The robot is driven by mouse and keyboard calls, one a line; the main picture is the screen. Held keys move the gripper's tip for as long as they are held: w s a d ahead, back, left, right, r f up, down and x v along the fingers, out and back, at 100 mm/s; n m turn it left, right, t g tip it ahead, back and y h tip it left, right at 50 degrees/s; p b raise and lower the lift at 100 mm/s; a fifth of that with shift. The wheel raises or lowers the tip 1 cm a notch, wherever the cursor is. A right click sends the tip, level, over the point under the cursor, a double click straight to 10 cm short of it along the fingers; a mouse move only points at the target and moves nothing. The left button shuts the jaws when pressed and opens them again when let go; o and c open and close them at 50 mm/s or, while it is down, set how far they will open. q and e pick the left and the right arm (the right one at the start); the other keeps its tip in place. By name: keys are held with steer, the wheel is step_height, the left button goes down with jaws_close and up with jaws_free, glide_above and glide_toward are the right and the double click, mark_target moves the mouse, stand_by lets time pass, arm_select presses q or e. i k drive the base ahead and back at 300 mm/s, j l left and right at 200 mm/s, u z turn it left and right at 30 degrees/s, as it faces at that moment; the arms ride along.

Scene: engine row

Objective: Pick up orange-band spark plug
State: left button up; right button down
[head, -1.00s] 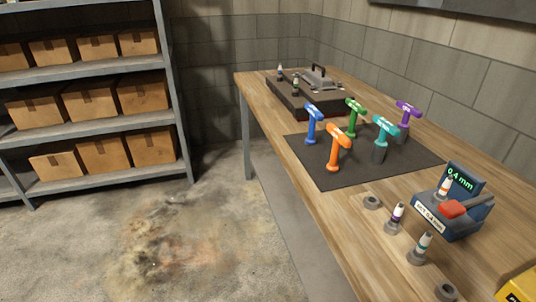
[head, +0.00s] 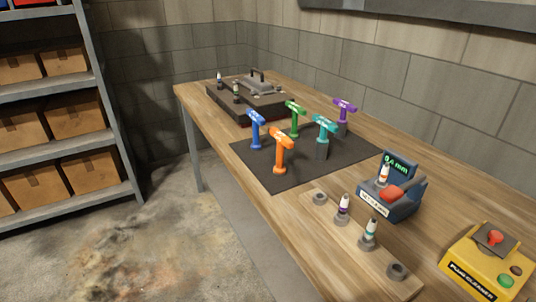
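A spark plug with what looks like an orange band (head: 383,174) stands upright in the blue gap gauge (head: 404,207), beside its red lever. The gauge's green display reads about 0.4 mm, partly hard to read. A purple-band plug (head: 343,205) and a teal-band plug (head: 370,231) stand upright in a wooden strip of grey holders in front of the gauge. Two more plugs stand at the dark engine block (head: 262,110) at the far end; their bands are too small to tell. Neither of my grippers is in view.
Blue, orange (head: 280,150), green, teal and purple T-handled tools stand on a black mat (head: 260,172) mid-bench. A yellow plug cleaner box (head: 480,265) sits at right. Two holders (head: 397,271) are empty. A shelf with boxes (head: 70,120) stands left; floor before the bench is clear.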

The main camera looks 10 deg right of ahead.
mark_target(382, 180)
steer(key=z, duration=1.3)
